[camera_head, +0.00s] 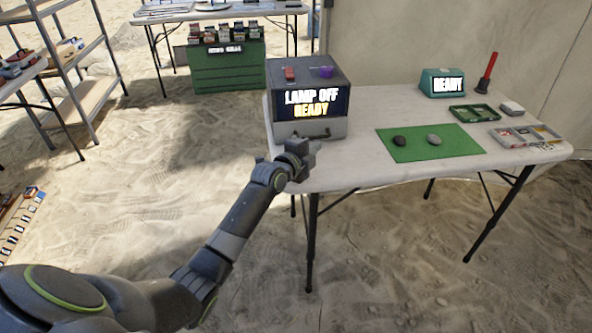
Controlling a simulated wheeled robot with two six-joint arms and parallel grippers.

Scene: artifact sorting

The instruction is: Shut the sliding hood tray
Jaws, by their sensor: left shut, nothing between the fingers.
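The hood (312,103) is a grey box on the left end of the white table, with a display reading "LAMP OFF" and "READY". A red item and a purple item sit on its top. Its tray front (300,129) is the lighter grey band below the display, with a dark handle (312,136). How far the tray stands out is hard to tell. My left gripper (303,150) is shut and empty, just in front of and below the tray front at the table's edge. Whether it touches the tray cannot be told. My right gripper is not in view.
Behind and right are a teal "READY" device (441,84), a green tray (472,113) and a grey divided tray (512,137). Shelves stand at far left.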

